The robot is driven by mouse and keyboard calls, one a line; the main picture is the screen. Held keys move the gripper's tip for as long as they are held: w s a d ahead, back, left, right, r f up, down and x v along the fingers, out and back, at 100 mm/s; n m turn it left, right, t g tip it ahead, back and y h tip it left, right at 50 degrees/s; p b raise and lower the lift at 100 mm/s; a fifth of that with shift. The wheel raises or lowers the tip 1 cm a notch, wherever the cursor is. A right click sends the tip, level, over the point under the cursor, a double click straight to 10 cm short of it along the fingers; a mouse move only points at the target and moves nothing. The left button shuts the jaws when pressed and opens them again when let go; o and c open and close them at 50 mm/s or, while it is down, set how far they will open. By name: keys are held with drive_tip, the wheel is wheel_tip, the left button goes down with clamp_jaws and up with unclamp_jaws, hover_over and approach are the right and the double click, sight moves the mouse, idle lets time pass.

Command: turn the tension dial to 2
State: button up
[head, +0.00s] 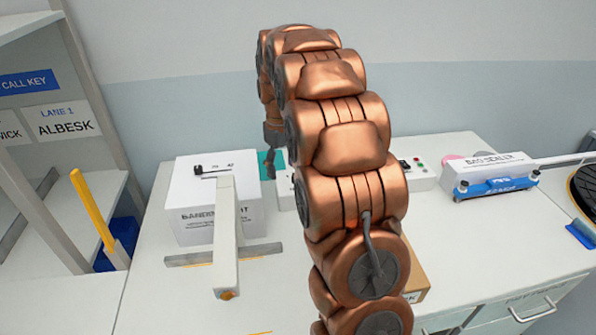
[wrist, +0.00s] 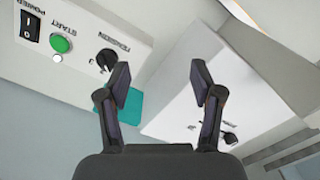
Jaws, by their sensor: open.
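The tension dial (wrist: 106,60) is a small black knob on a white control panel, under the upside-down word TENSION in the wrist view. Its pointer setting and scale are too small to read. My gripper (wrist: 160,78) is open and empty. Its left finger is close to the dial's right side in the picture; the dial is not between the fingers, and I cannot tell whether they touch. In the head view my gripper (head: 270,172) is partly hidden behind my copper arm, which also hides the dial.
Beside the dial are a green START button (wrist: 61,44) and a black POWER switch (wrist: 30,28). A teal patch (wrist: 124,113) lies between. A bag sealer (head: 490,175) stands right.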

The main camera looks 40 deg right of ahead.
drive_tip(key=shift+n, duration=0.3)
drive_tip(key=w+d+f, duration=0.1)
drive_tip(key=w+d, duration=0.1)
drive_tip(key=d, duration=0.1)
drive_tip(key=w+d+f, duration=0.1)
drive_tip(key=w+d, duration=0.1)
drive_tip(key=d, duration=0.1)
drive_tip(key=w+d+f+p, duration=0.1)
drive_tip(key=d, duration=0.2)
drive_tip(key=shift+w+d+f, duration=0.1)
drive_tip(key=shift+w+f, duration=0.1)
drive_tip(key=shift+w, duration=0.2)
drive_tip(key=shift+f+p, duration=1.45)
drive_tip(key=shift+f, duration=2.55)
drive_tip(key=shift+c, duration=0.2)
drive_tip(key=c, duration=1.1)
